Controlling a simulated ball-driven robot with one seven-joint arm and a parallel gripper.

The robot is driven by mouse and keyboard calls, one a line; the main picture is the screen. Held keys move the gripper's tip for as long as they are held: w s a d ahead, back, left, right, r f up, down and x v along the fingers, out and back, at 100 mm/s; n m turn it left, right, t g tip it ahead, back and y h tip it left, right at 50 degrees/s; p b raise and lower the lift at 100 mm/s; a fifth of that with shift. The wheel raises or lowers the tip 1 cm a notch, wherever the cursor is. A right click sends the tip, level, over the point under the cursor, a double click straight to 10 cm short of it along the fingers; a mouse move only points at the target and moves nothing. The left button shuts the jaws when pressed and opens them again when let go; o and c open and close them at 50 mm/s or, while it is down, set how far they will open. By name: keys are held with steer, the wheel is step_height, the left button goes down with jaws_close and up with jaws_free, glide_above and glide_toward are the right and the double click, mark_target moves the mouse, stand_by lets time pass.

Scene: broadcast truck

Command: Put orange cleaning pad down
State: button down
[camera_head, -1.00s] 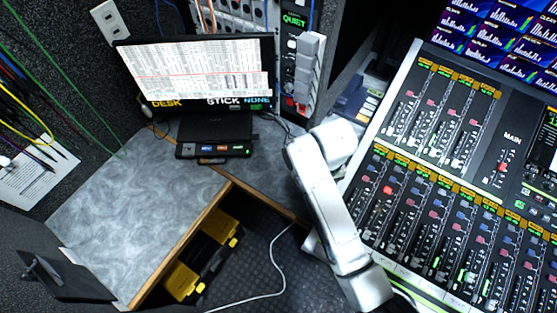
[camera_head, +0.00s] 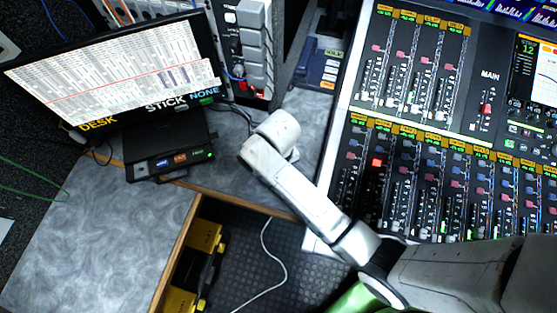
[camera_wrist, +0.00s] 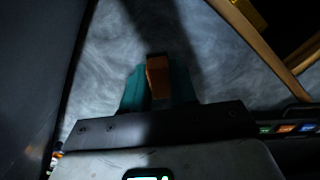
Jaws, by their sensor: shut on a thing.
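The orange cleaning pad (camera_wrist: 157,78) shows in the wrist view as a small orange-brown block with a dark far end. It sits between the teal fingers of my gripper (camera_wrist: 158,88), which is shut on it. The grey marbled desk top (camera_wrist: 110,50) lies beneath; I cannot tell whether the pad touches it. In the head view my white arm reaches over the grey desk top (camera_head: 95,235) near the mixing console. My gripper and the pad cannot be made out there.
A monitor (camera_head: 120,75) stands at the desk's back left, with a black button box (camera_head: 172,163) in front; the box also shows in the wrist view (camera_wrist: 290,128). The mixing console (camera_head: 420,130) fills the right. The desk's front left is clear. Yellow-and-black cases (camera_head: 205,237) are below its wooden edge.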

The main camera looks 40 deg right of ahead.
steer(key=shift+f, duration=2.25)
steer(key=shift+f, duration=0.1)
steer(key=c, duration=0.9)
jaws_free()
steer(key=r, duration=1.2)
steer(key=shift+w+d+r, duration=0.1)
steer(key=shift+w, duration=0.1)
